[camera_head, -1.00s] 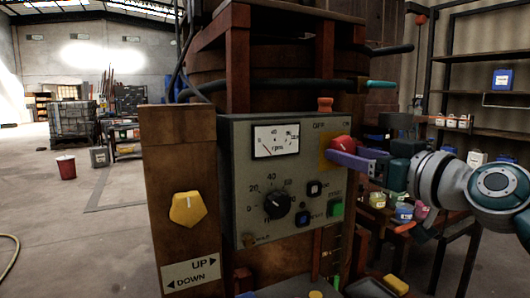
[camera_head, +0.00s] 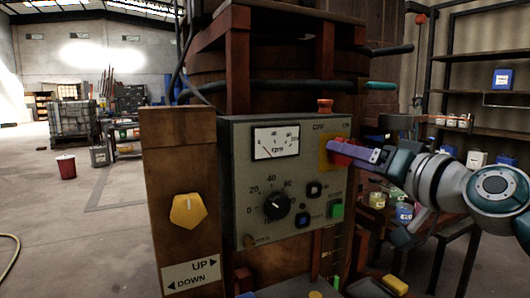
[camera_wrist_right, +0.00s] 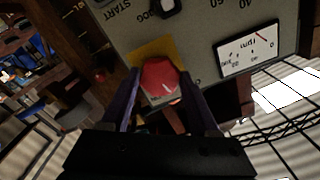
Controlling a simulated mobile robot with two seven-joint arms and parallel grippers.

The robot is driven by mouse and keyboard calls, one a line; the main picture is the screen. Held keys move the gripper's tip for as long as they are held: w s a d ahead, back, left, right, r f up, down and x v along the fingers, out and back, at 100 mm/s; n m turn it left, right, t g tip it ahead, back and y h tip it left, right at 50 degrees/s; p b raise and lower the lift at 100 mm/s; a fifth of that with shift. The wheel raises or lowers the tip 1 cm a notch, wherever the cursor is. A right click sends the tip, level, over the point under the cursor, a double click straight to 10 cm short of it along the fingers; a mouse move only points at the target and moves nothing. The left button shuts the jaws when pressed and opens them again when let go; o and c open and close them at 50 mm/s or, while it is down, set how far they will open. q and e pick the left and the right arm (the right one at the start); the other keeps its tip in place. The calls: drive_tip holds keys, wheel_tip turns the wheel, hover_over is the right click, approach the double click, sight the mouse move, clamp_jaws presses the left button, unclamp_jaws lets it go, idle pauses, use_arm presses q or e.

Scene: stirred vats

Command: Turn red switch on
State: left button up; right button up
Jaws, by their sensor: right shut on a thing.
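The red switch (camera_head: 337,152) is a red knob on a yellow plate (camera_head: 325,150), at the upper right of the grey control panel, below the OFF and ON marks. My right gripper (camera_head: 346,150) comes in from the right and is shut on the red switch, hiding part of it in the head view. In the right wrist view the red switch (camera_wrist_right: 160,76) sits between the two purple fingers (camera_wrist_right: 157,88), with a pale line on its face. My left gripper is in neither view.
The grey panel (camera_head: 245,200) also bears an rpm gauge (camera_head: 276,142), a black dial (camera_head: 276,207) and a green START button (camera_head: 336,210). A wooden post with a yellow knob (camera_head: 188,210) stands left. A table with jars (camera_head: 404,212) is at right.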

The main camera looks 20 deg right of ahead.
drive_tip(key=m+p, duration=0.2)
drive_tip(key=m, duration=0.9)
drive_tip(key=shift+r+m, duration=0.15)
drive_tip(key=shift+m, duration=0.45)
drive_tip(key=o, duration=1.4)
drive_tip(key=shift+s, duration=0.1)
drive_tip(key=s, duration=0.9)
drive_tip(key=shift+s+d+b, duration=0.35)
drive_tip(key=shift+s, duration=0.05)
